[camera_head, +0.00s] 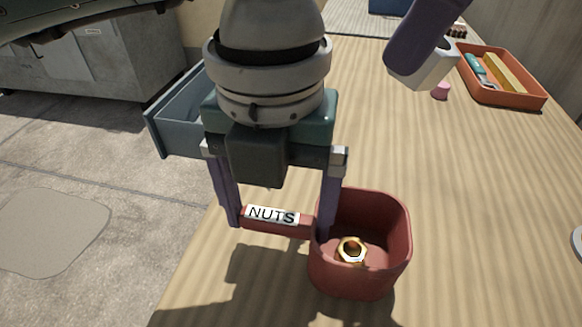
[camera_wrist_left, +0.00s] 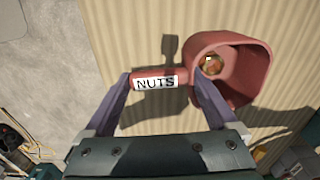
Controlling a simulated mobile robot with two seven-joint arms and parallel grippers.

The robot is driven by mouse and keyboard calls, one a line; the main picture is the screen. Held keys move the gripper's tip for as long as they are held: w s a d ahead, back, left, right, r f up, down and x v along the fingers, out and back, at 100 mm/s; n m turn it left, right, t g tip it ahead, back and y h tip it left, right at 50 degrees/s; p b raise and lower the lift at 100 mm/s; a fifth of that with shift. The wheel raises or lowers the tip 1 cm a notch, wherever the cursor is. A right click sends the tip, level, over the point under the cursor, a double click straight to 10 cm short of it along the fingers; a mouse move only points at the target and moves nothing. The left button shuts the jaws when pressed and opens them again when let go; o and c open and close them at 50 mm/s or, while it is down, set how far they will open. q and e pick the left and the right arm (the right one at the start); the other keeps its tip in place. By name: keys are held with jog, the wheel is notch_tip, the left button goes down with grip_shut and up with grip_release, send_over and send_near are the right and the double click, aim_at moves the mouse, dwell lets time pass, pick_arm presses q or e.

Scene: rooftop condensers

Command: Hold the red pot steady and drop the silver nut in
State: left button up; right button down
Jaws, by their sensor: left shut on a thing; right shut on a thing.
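The red pot (camera_head: 399,245) stands on the wooden table with its mouth up and its handle to the left, labelled NUTS. My left gripper (camera_head: 278,226) is shut on this handle, one finger at each end of the label; it also shows in the left wrist view (camera_wrist_left: 160,88). A gold-coloured nut (camera_head: 351,250) lies inside the pot on its floor. My right gripper (camera_head: 428,62) shows only in part at the upper right, shut on a light grey piece, seemingly the silver nut (camera_head: 438,67), mostly hidden by the finger. It is well above and behind the pot.
An orange tray (camera_head: 513,101) with a yellow bar and a teal item stands at the back right. The table's left edge runs close to the pot handle. The table right of the pot is mostly clear.

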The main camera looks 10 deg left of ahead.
notch_tip(320, 180, down, 10)
dwell(1.1)
jog(key=shift+r, duration=0.1)
jog(key=c, duration=0.5)
grip_release()
pick_arm(q)
jog(key=o, duration=1.1)
jog(key=shift+c, duration=0.2)
pick_arm(e)
jog(key=v, duration=1.2)
